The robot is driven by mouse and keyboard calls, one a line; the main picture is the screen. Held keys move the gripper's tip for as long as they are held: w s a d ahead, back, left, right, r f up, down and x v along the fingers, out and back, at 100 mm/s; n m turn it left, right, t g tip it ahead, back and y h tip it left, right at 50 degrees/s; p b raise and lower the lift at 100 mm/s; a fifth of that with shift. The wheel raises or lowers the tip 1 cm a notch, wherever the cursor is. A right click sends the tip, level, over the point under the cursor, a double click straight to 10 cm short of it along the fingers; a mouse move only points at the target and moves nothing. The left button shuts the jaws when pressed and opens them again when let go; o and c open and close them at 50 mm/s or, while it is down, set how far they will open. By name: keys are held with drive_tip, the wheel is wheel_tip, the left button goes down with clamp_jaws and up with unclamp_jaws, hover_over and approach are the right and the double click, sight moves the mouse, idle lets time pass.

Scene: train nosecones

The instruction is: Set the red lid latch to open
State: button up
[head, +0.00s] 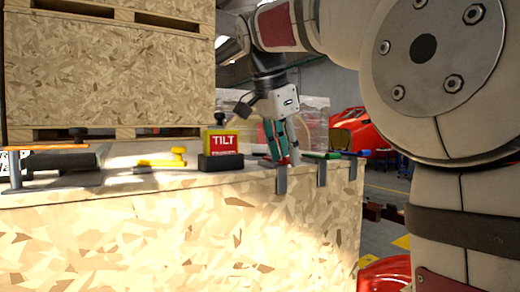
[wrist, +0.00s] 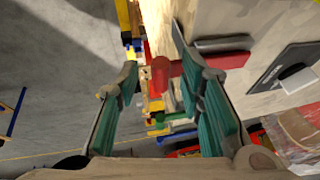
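The red lid latch (head: 284,161) is at the top edge of the chipboard crate (head: 180,240), partly hidden by my gripper in the head view. In the wrist view the red latch (wrist: 160,74) shows as a rounded red end between the fingers, with a red bar running right over the crate top. My gripper (head: 279,152) points down at this edge. In the wrist view my gripper (wrist: 158,72) has its teal-padded fingers apart, one on each side of the red end, with gaps visible. Contact with the latch cannot be confirmed.
A green latch (head: 320,155) and a blue latch (head: 364,153) lie right of the red one. A TILT indicator (head: 221,142) stands close on its left, then a yellow handle (head: 163,160) and a dark cylinder (head: 66,161). A tall crate stack (head: 110,70) rises behind.

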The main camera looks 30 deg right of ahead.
drive_tip(key=shift+f, duration=0.1)
clamp_jaws()
